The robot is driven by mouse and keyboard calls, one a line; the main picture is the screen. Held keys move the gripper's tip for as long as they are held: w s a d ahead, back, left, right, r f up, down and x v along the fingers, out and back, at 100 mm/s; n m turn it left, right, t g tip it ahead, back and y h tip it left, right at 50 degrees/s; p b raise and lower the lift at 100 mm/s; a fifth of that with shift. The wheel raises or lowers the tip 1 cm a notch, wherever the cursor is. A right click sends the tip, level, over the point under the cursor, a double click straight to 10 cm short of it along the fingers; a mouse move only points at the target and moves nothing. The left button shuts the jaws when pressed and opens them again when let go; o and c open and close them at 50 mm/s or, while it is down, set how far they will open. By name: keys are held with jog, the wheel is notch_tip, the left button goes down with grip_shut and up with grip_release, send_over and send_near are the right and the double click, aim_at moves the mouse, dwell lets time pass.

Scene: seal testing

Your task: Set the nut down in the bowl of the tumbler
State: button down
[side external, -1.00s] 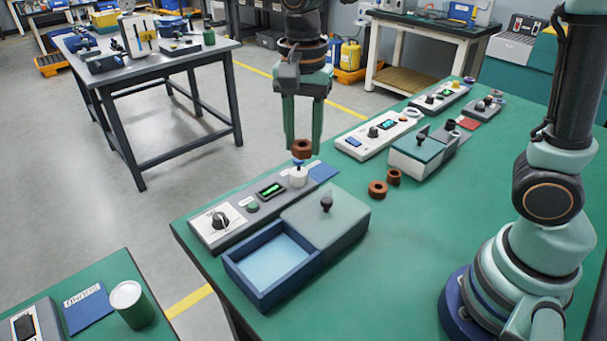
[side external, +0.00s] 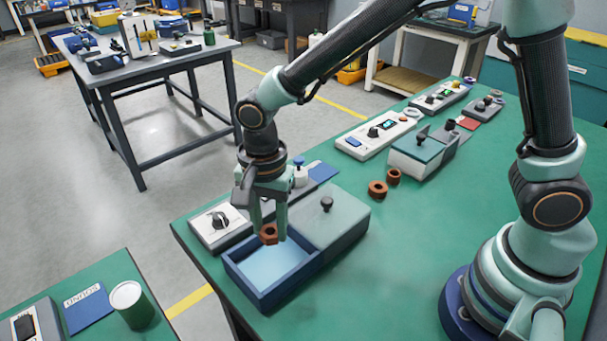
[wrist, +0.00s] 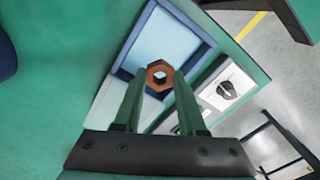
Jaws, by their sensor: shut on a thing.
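My gripper (side external: 269,230) is shut on the brown hexagonal nut (side external: 267,238), which sits between the two fingertips. The tumbler is a blue-walled open box (side external: 291,288) with a pale blue floor, its bowl, beside a grey-green covered part with a dark knob (side external: 326,204). In the side view the nut hangs over the back part of the bowl, apparently above the floor. In the wrist view the nut (wrist: 153,69) is at the fingertips, overlapping the bowl's near edge (wrist: 130,66). The exact height above the floor is hard to tell.
A control panel with a dial (side external: 220,220) adjoins the bowl's back side. Two more brown nuts (side external: 377,189) lie on the green table to the right. A second grey box (side external: 421,151) and a white panel (side external: 375,139) stand farther back.

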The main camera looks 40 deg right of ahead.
aim_at(274, 263)
jog(key=shift+f, duration=3.6)
jog(key=shift+f, duration=0.15)
jog(key=shift+c, duration=2.4)
grip_release()
